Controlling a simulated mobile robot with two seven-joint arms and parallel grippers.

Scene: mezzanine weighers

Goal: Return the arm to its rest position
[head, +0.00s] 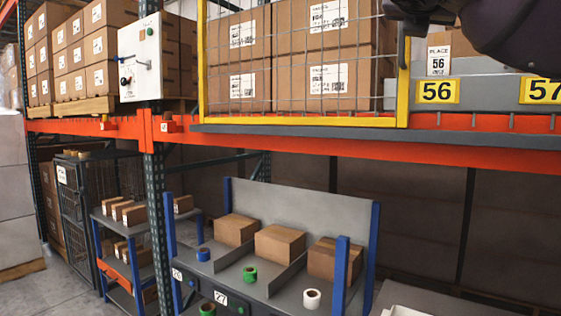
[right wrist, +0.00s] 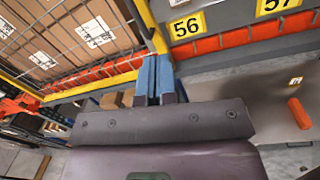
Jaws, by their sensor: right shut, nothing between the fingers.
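My right arm (head: 520,35) comes in dark at the top right corner of the head view, in front of the upper shelf. My right gripper shows in the right wrist view, its two blue fingers (right wrist: 155,68) side by side, shut and empty. The fingers overlap the corner of the yellow mesh gate (right wrist: 98,80) in that view; I cannot tell if they touch it. In the head view the yellow-framed gate (head: 300,121) stands across stacked cartons (head: 325,40). My left gripper is in neither view.
An orange beam (head: 350,146) runs below the gate. Yellow plates 56 (head: 437,91) and 57 (head: 541,90) mark the grey shelf edge at right. A white control box (head: 140,57) hangs on the upright. Below, a blue-posted bench (head: 285,278) holds cartons and tape rolls.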

